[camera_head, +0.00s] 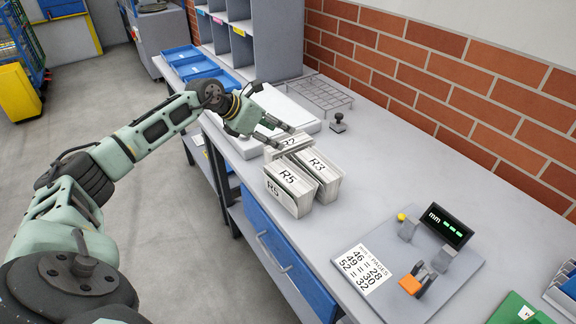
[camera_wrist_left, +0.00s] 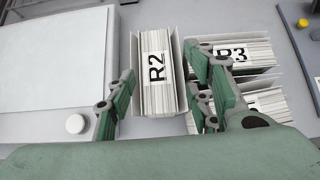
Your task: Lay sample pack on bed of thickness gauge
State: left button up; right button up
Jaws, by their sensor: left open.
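Several white sample packs stand close together on the grey bench. The pack marked R5 (camera_head: 287,187) is nearest, R3 (camera_head: 324,172) is to its right, and R2 (camera_head: 299,142) is behind, partly hidden by my gripper. My left gripper (camera_head: 288,137) is open above R2. In the left wrist view R2 (camera_wrist_left: 157,72) lies between the open fingers (camera_wrist_left: 163,112), and R3 (camera_wrist_left: 236,52) is just right of them. Contact with R2 cannot be told. The thickness gauge (camera_head: 443,258) has a display, an orange part and an empty-looking bed at the right front. My right gripper is not in view.
A white flat-topped device (camera_head: 262,118) stands behind the packs. A page table sheet (camera_head: 362,269) lies left of the gauge. A stamp (camera_head: 338,123) and wire rack (camera_head: 318,95) are near the brick wall. Bench between packs and gauge is clear.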

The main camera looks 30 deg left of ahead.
aim_at(286, 144)
pick_arm(q)
jog(key=w+f+p, duration=0.1)
jog(key=f, duration=0.1)
jog(key=w+f+p, duration=0.1)
jog(key=f, duration=0.1)
jog(key=w+f+p, duration=0.1)
jog(key=f, duration=0.1)
jog(key=shift+w+d, duration=0.2)
jog(key=shift+d, duration=0.15)
jog(key=shift+w+d+f, duration=0.15)
jog(key=shift+w+f, duration=0.2)
jog(key=shift+f, duration=0.25)
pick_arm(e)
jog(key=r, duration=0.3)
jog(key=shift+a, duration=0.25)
pick_arm(q)
jog(key=shift+c, duration=0.7)
grip_shut()
